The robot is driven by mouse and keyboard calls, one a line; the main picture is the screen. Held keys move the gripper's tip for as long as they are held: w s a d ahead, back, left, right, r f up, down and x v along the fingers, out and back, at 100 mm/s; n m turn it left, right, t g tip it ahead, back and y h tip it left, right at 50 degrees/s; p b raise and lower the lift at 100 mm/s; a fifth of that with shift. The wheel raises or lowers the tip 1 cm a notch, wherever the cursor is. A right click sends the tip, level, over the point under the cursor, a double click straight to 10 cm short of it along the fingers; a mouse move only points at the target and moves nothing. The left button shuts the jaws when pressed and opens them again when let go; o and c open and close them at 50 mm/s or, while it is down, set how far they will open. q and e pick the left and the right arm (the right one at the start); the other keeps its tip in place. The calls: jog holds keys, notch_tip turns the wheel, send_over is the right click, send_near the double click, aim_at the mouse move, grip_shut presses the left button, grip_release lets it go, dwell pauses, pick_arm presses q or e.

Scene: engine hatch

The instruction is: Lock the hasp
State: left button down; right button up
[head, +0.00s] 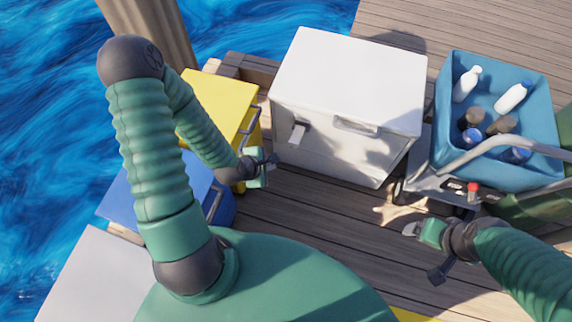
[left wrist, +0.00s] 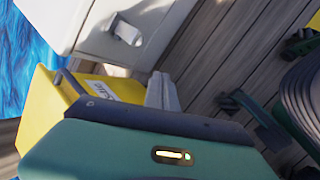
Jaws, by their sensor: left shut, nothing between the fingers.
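A white box (head: 340,85) with a lid stands on the wooden deck in the head view. A small metal hasp (head: 298,133) is on the left part of its front, below the lid edge; it also shows in the left wrist view (left wrist: 126,32). Whether the hasp is fastened is too small to tell. My left gripper (head: 272,161) is shut and empty, just below and left of the hasp, apart from it. Its grey fingers show in the left wrist view (left wrist: 162,92). My right gripper (head: 411,230) is over the deck at the lower right, away from the box.
A yellow box (head: 218,98) stands close left of the white box, with a blue box (head: 135,190) nearer me. A handle (head: 356,126) sticks out from the white box's front. A blue crate (head: 500,170) with several bottles stands on a cart at right.

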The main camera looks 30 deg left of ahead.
aim_at(296, 139)
pick_arm(q)
jog(key=w+a+f+n+t+y+b, duration=0.1)
jog(key=w+f+n+b, duration=0.35)
jog(key=f, duration=0.25)
jog(key=w+a+f+n+t+b, duration=0.1)
jog(key=w+f+n+b, duration=0.3)
jog(key=f+b, duration=0.15)
jog(key=w, duration=0.1)
jog(key=w+r, duration=0.1)
jog(key=w+d, duration=0.1)
jog(key=shift+w+r+b, duration=0.15)
jog(key=shift+r+b, duration=0.1)
jog(key=shift+b, duration=0.15)
pick_arm(e)
jog(key=s+x, duration=0.3)
jog(key=x, duration=1)
jog(key=shift+f, duration=0.35)
